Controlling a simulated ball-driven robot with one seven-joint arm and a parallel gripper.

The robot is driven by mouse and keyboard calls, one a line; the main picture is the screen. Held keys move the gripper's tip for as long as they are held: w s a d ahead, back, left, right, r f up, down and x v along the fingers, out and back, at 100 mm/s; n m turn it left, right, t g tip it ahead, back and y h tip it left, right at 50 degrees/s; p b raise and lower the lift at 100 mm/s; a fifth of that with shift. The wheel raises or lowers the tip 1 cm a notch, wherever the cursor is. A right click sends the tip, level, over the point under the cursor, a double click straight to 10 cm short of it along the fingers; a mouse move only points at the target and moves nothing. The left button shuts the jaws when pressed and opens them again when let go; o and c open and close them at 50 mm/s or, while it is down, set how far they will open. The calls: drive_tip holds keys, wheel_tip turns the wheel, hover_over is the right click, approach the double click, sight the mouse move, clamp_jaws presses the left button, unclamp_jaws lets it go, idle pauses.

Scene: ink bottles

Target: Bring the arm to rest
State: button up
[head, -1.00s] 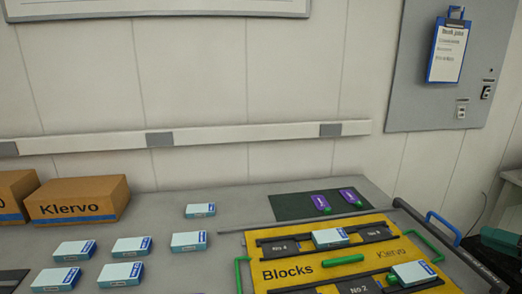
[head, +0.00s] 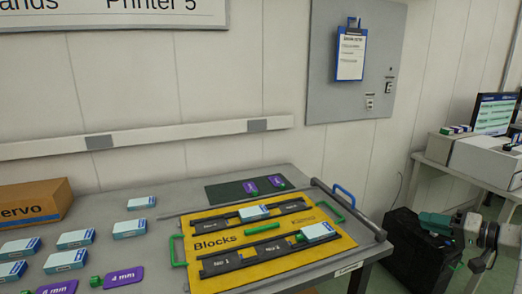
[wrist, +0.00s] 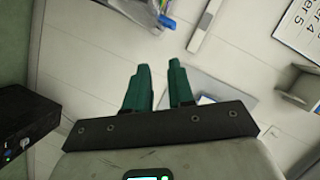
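My gripper (wrist: 160,74) shows in the wrist view with its two dark green fingers apart and nothing between them. In the head view part of my arm (head: 487,236) reaches in at the right edge, beyond the right end of the table and clear of the things on it. The yellow Blocks board (head: 215,264) lies on the grey table (head: 172,185). One white-and-blue box (head: 253,212) sits in its back rail and another (head: 317,231) at the right of its front rail.
Several similar boxes (head: 75,240) and purple tags (head: 124,277) lie on the table's left. A cardboard box (head: 35,203) stands behind them. Two purple pieces lie on a dark mat (head: 225,192). A black bin (head: 405,250) and a side bench (head: 440,180) with a monitor (head: 494,114) are at right.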

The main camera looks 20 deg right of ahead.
drive_tip(key=s+a+f+n+g+p, duration=0.2)
drive_tip(key=s+a+f+g, duration=0.15)
drive_tip(key=a+f, duration=0.7)
drive_tip(key=s+a+f+n+g+p, duration=0.1)
drive_tip(key=s+a+f+g+p, duration=0.2)
drive_tip(key=a+f+g, duration=0.7)
drive_tip(key=s+a+r+n+h+p, duration=0.1)
drive_tip(key=s+a+n+h, duration=0.1)
drive_tip(key=s+a, duration=0.5)
drive_tip(key=s+a+n+h+p, duration=0.2)
drive_tip(key=s+a, duration=0.4)
drive_tip(key=s, duration=0.8)
drive_tip(key=shift+s+a+r+n+h, duration=0.25)
drive_tip(key=shift+a+r+n+h, duration=0.1)
drive_tip(key=shift+a+n+h, duration=0.05)
